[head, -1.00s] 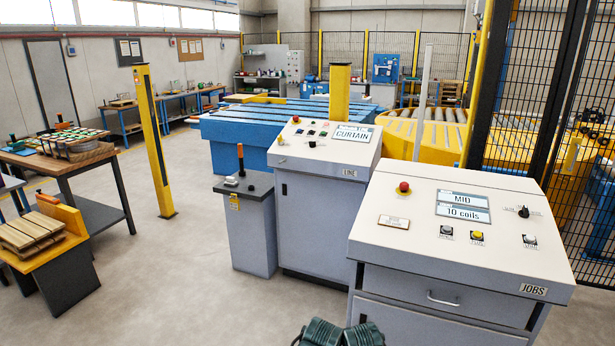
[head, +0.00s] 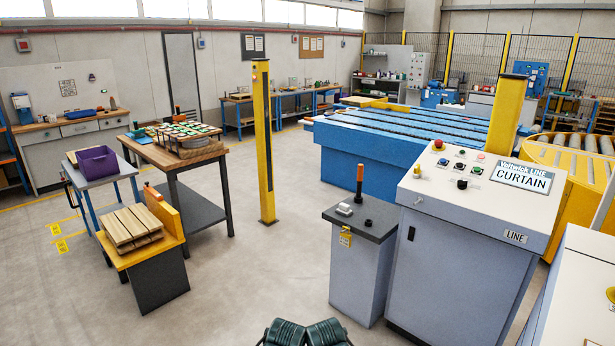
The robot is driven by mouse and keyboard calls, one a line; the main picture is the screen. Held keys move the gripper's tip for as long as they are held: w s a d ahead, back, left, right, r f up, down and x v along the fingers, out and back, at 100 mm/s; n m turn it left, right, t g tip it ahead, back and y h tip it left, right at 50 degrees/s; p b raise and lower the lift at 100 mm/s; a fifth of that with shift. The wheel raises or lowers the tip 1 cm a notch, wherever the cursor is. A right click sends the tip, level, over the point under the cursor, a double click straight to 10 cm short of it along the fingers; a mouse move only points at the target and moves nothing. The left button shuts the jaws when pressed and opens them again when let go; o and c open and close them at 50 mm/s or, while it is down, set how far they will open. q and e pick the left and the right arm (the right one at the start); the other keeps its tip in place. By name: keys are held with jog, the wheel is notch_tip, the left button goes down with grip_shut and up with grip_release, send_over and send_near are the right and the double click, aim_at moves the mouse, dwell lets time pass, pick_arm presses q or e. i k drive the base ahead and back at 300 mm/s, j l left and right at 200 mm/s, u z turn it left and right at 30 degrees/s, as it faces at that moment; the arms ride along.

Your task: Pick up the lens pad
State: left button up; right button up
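A small whitish block (head: 344,209), which may be the lens pad, lies on the dark top of the grey pedestal (head: 362,265), left of the LINE console. It is too small to be sure what it is. A black post with an orange top (head: 360,181) stands just behind it, and a small black knob (head: 368,224) is to its front right. Neither gripper can be made out. Only dark green ribbed parts, which look like my own body, show at the bottom edge.
The LINE console (head: 462,235) stands right of the pedestal, with the blue conveyor (head: 410,150) behind. A yellow post (head: 263,140) stands to the left. Farther left are a wooden table (head: 150,152) and an orange stand with slats (head: 165,252). The floor ahead is clear.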

aim_at(343, 209)
jog(key=i+z, duration=0.1)
jog(key=i, duration=0.5)
jog(key=i+j, duration=0.2)
jog(key=i, duration=0.35)
jog(key=i+j+z, duration=0.15)
jog(key=i, duration=0.45)
jog(key=i+j+z, duration=0.2)
jog(key=i+z, duration=0.2)
jog(key=i+j+z, duration=0.35)
jog(key=i, duration=0.25)
jog(key=i+j+z, duration=0.4)
jog(key=j, duration=0.15)
